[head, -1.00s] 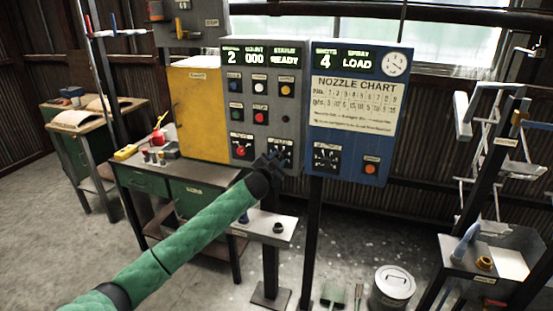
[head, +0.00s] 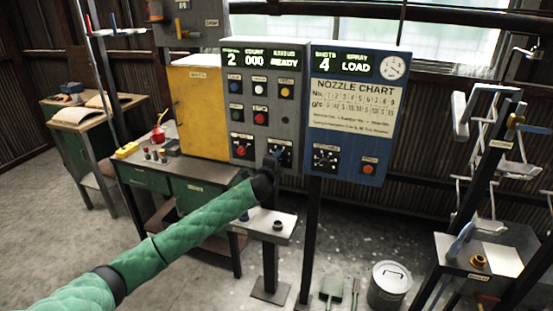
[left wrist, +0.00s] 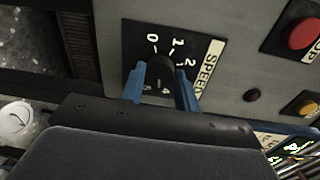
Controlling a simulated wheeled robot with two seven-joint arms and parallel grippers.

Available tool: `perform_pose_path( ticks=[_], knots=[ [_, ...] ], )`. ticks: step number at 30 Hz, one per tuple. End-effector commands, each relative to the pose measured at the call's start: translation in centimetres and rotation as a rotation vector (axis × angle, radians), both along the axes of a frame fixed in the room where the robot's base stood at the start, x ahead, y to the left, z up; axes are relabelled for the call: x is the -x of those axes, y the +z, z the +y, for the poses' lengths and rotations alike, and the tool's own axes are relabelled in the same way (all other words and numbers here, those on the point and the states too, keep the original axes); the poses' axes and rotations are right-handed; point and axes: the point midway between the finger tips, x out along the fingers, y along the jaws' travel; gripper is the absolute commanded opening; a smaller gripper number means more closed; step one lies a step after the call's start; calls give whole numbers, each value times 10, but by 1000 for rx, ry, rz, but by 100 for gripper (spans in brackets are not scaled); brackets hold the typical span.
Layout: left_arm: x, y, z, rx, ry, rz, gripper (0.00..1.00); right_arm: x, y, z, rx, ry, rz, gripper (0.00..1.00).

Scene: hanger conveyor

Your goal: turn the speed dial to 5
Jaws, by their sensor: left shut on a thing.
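The speed dial (head: 284,150) is a black plate with a round knob at the lower right of the grey control panel. In the left wrist view the dial (left wrist: 160,72) shows the numbers 0, 1, 2, 4 and 5 and a SPEED label, seen rotated. My left gripper (head: 273,158) has its two blue fingers on either side of the black knob, shut on it; it also shows in the left wrist view (left wrist: 161,88). The fingers hide part of the scale, and I cannot tell where the pointer stands. My right gripper is not in view.
A small shelf (head: 285,224) stands below.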

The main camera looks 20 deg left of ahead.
Motion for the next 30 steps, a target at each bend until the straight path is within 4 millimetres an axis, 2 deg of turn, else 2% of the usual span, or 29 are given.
perform_pose_path(
  ticks=[15, 30],
  knots=[
    [0, -1, -1, -410, -1, -12, 9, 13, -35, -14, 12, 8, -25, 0],
    [1, -3, -2, -539, -2, -16, 9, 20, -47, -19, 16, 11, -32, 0]
  ],
)
